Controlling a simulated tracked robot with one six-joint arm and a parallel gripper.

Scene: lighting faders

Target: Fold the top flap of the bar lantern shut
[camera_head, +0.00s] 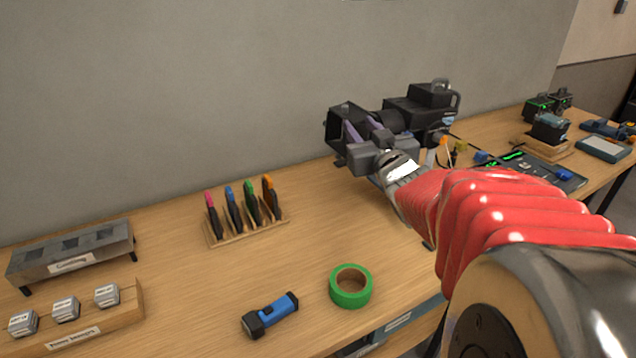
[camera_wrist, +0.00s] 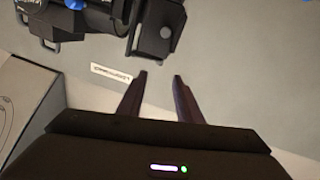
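The bar lantern (camera_head: 425,108) is a black stage light with a handle on top, standing at the back of the bench, right of centre in the head view. Dark plates (camera_head: 335,128) at its left front end are partly hidden by my gripper; I cannot tell surely which is the top flap. In the wrist view a black plate with a round knob (camera_wrist: 158,35) hangs at the top, beyond my fingertips. My gripper (camera_head: 363,125) is at the lantern's front end. Its two fingers (camera_wrist: 160,78) are apart with nothing between them; contact with a plate is unclear.
A rack of coloured-tab pieces (camera_head: 247,231), a green tape roll (camera_head: 338,297) and a blue flashlight (camera_head: 272,315) lie on the near bench. A grey slotted box (camera_head: 75,252) is at left. A black tray (camera_head: 535,172) lies right of the lantern. The wall is close behind.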

